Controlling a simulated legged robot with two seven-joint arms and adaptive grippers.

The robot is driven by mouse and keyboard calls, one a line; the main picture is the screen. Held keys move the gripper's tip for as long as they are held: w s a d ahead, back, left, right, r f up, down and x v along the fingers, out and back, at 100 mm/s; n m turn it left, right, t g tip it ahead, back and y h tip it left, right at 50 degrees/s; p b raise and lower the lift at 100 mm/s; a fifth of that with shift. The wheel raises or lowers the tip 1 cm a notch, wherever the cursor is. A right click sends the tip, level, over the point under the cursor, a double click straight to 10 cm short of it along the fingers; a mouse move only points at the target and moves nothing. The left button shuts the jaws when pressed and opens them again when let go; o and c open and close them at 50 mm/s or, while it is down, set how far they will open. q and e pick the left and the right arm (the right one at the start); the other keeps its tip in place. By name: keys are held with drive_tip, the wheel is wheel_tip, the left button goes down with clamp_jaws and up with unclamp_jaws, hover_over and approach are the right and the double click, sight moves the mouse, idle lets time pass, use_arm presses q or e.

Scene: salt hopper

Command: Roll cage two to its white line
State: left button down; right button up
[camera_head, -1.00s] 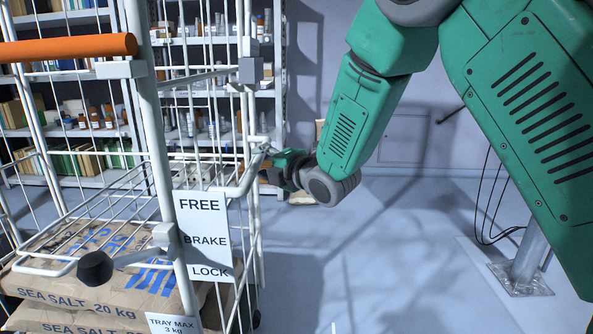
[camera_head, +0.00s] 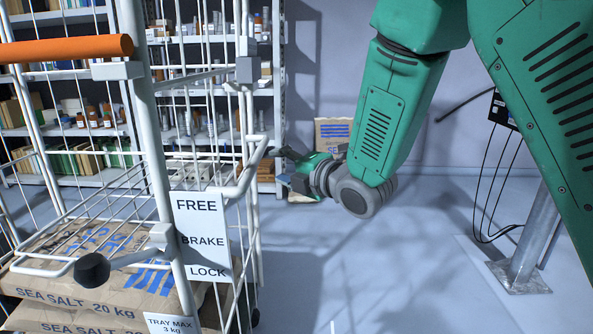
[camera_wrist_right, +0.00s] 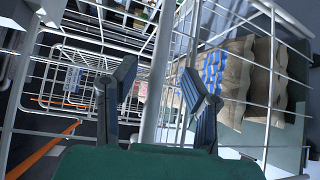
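A white wire cage (camera_head: 150,110) with an orange handle (camera_head: 65,48) stands at the left of the head view; no number shows on it. It holds brown sea salt sacks (camera_head: 95,270). A lever with a black knob (camera_head: 93,268) sits beside a FREE / BRAKE / LOCK sign (camera_head: 203,235). My right gripper (camera_head: 282,168) is just right of the cage's side, open and empty. In the right wrist view its fingers (camera_wrist_right: 160,95) are spread, with a cage post (camera_wrist_right: 156,85) seen between them. A short white mark (camera_head: 333,327) shows on the floor. My left gripper is out of view.
Shelves (camera_head: 90,131) of boxes and bottles stand behind the cage. A sea salt sack (camera_head: 333,135) stands by the back wall. A metal post (camera_head: 530,240) with a floor plate and hanging cables stands at the right. The middle floor is clear.

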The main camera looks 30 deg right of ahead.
drive_tip(key=v, duration=0.4)
drive_tip(key=shift+s+d, duration=0.1)
drive_tip(key=shift+s, duration=0.3)
idle(0.4)
wheel_tip(320, 180, up, 10)
idle(0.5)
drive_tip(key=shift+w+f, duration=0.1)
